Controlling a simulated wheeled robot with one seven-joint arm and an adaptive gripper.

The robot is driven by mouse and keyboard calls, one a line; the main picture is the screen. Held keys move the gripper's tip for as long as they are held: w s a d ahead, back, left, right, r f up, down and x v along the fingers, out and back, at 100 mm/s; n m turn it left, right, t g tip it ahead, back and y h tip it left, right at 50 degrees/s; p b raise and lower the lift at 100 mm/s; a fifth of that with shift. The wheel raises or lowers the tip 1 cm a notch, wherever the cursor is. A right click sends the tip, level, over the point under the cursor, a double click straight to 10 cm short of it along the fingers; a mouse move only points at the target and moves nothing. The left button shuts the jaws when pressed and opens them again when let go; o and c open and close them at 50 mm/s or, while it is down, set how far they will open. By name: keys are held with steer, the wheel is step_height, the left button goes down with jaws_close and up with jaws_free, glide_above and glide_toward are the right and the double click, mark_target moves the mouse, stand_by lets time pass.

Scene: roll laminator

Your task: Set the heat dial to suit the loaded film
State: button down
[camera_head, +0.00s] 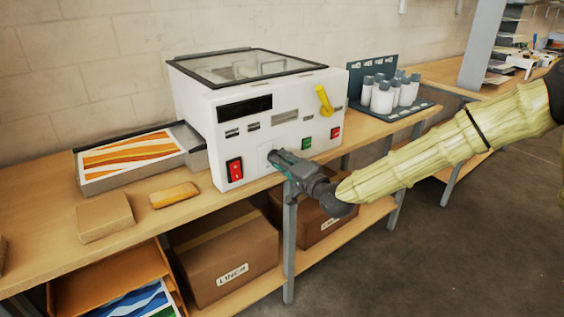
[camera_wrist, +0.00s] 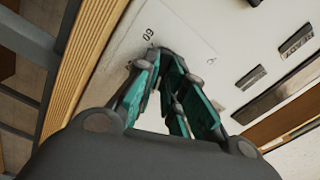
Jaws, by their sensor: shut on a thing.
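The white roll laminator (camera_head: 237,175) stands on the wooden bench, with a glazed lid (camera_head: 248,66) and a dark display (camera_head: 244,108). My gripper (camera_head: 279,161) reaches its lower front panel, and its fingers are shut on a small part there, where the heat dial appears to be. The dial itself is hidden by the fingers, so its setting cannot be read. In the wrist view the teal-padded fingers (camera_wrist: 166,60) close against a pale plate (camera_wrist: 182,38) with a printed number, seemingly 60. The loaded film cannot be made out.
A red switch (camera_head: 234,170), green button (camera_head: 306,143), red button (camera_head: 335,132) and yellow lever (camera_head: 324,100) are on the front. A tray with a striped print (camera_head: 132,154) stands left, white bottles (camera_head: 382,98) right. Cardboard boxes (camera_head: 222,255) sit below the bench.

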stand_by(0.4)
steer(key=c, duration=1.5)
jaws_free()
steer(key=shift+d, duration=0.1)
steer(key=v, duration=1.2)
